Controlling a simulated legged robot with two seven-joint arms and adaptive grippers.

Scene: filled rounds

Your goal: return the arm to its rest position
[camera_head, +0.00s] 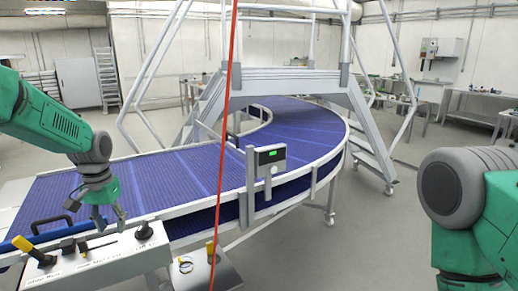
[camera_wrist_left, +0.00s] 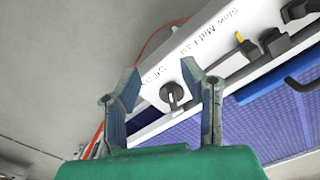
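My left gripper (camera_head: 108,222) hangs from my green left arm, pointing down over the white control panel (camera_head: 128,252) at the near edge of the blue conveyor. Its two fingers are spread apart with nothing between them. In the left wrist view my left gripper (camera_wrist_left: 160,85) is open, and a black round knob (camera_wrist_left: 172,95) on the panel shows between and beyond the fingers. I cannot tell whether the fingers touch the panel. My right arm is at the right edge of the head view; its gripper is out of view.
A yellow-handled lever (camera_head: 22,244) and a blue bar stand left of the gripper. The blue curved conveyor (camera_head: 190,165) lies behind, with a stepped metal crossover (camera_head: 290,82). A red cable (camera_head: 225,130) crosses the view. Open floor (camera_head: 370,240) lies at the right.

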